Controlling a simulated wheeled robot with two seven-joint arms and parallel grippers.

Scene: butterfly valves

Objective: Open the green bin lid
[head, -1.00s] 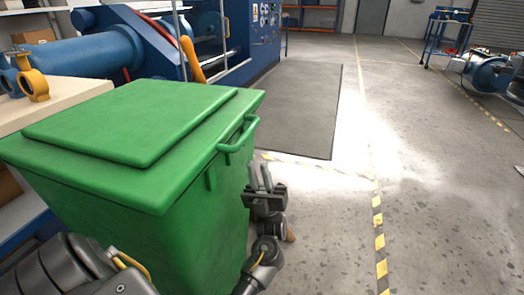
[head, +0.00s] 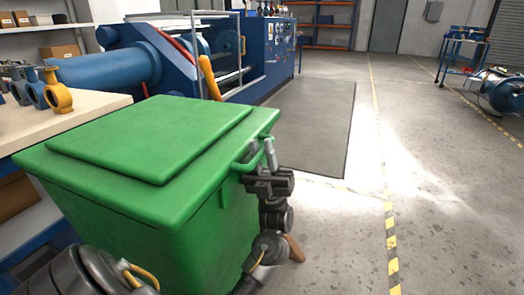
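The green bin (head: 150,235) stands at the left front. Its green lid (head: 150,140) lies flat and closed on top, with a raised panel in the middle. A green bar handle (head: 240,166) sticks out from the lid's right edge. The gripper hides part of the handle.
A cream-topped workbench (head: 75,122) with blue and yellow valve bodies (head: 57,95) stands at the left behind the bin. A large blue machine (head: 150,58) stands beyond. A dark floor mat (head: 310,125) and clear concrete floor lie to the right.

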